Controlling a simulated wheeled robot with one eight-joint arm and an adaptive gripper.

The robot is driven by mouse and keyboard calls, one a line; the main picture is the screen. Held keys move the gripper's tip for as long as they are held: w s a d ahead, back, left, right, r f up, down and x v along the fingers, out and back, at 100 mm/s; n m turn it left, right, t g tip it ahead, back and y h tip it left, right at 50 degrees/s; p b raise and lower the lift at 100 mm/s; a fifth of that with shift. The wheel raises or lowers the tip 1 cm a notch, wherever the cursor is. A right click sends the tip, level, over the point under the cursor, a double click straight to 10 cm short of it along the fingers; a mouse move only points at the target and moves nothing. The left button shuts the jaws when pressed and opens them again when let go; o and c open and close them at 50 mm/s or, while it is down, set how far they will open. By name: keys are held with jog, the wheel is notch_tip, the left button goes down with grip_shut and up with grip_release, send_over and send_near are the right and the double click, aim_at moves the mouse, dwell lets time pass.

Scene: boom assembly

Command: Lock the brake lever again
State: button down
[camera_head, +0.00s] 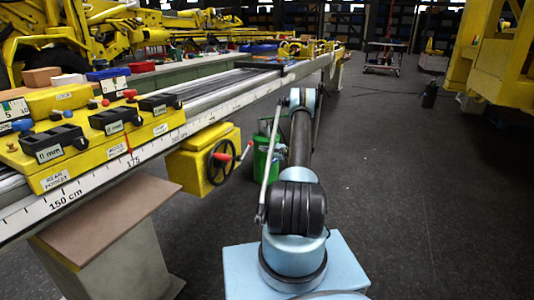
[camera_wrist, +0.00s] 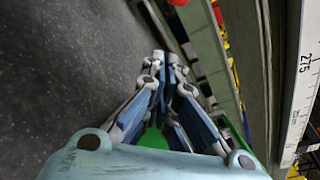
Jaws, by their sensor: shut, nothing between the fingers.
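My gripper shows in the wrist view (camera_wrist: 166,58), its two fingertips together with nothing between them, above the dark floor and beside the rail. In the head view my arm reaches forward and hides the gripper. A lever with a red tip (camera_head: 247,146) stands out beside a black handwheel (camera_head: 219,163) on a yellow box (camera_head: 190,168) under the rail; I cannot tell if this is the brake lever or whether it is locked. No lever is clear in the wrist view.
The long rail (camera_head: 103,169) with a centimetre scale runs from lower left to the back; it also shows in the wrist view (camera_wrist: 303,70). A yellow carriage (camera_head: 85,148) with black blocks sits on it. A green container (camera_head: 262,162) stands behind the handwheel.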

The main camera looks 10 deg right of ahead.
jog(key=shift+w+a+r, duration=0.15)
jog(key=shift+a+r, duration=0.2)
jog(key=shift+a, duration=0.5)
jog(key=shift+w+a+r, duration=0.15)
jog(key=shift+a+r, duration=0.15)
jog(key=shift+a, duration=0.5)
jog(key=shift+w+a+r, duration=0.15)
jog(key=shift+a+r, duration=0.2)
jog(key=shift+a, duration=0.5)
